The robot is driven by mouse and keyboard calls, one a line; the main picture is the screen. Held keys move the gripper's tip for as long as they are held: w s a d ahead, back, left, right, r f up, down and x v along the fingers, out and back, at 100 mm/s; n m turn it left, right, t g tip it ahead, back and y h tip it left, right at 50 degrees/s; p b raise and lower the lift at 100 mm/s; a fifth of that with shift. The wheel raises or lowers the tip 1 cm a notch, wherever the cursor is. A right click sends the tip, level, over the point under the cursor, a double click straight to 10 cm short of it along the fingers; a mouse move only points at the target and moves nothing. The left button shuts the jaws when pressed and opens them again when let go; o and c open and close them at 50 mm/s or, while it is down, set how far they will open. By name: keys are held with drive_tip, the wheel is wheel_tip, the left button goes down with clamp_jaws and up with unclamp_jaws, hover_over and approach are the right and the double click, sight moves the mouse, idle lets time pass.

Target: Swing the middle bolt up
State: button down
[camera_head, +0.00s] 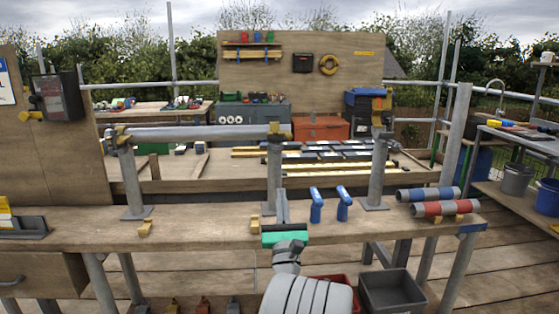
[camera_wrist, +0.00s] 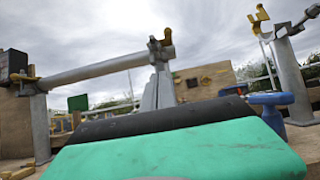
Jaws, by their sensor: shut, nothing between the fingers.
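The middle post (camera_head: 273,172) stands on the bench and carries a brass-coloured coupler (camera_head: 275,130) at its top. The coupler also shows in the wrist view (camera_wrist: 164,40), with small brown and dark parts; I cannot tell which way its bolt lies. A grey tube (camera_head: 200,133) runs from the left post (camera_head: 131,180) to this coupler. My gripper (camera_head: 281,192), with a green body, points up just in front of the middle post. Its grey fingers are shut and empty, below the coupler and apart from it. In the wrist view the fingers (camera_wrist: 152,95) overlap the post.
Two blue-handled tools (camera_head: 329,205) stand right of my gripper. The right post (camera_head: 378,172) carries another coupler. A small wooden block (camera_head: 145,229) lies left. Open bench lies between left post and gripper.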

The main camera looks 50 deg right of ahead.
sight(279, 153)
drive_tip(key=w+d+r+p, duration=0.3)
drive_tip(key=d+r+p, duration=0.1)
drive_tip(key=r, duration=0.3)
drive_tip(key=shift+w+r+p, duration=0.2)
drive_tip(key=shift+w+p, duration=0.15)
drive_tip(key=shift+p, duration=0.2)
drive_tip(key=shift+d+r, duration=0.1)
drive_tip(key=p, duration=0.3)
drive_tip(key=shift+r+g+y, duration=0.25)
drive_tip(key=shift+g+y, duration=0.05)
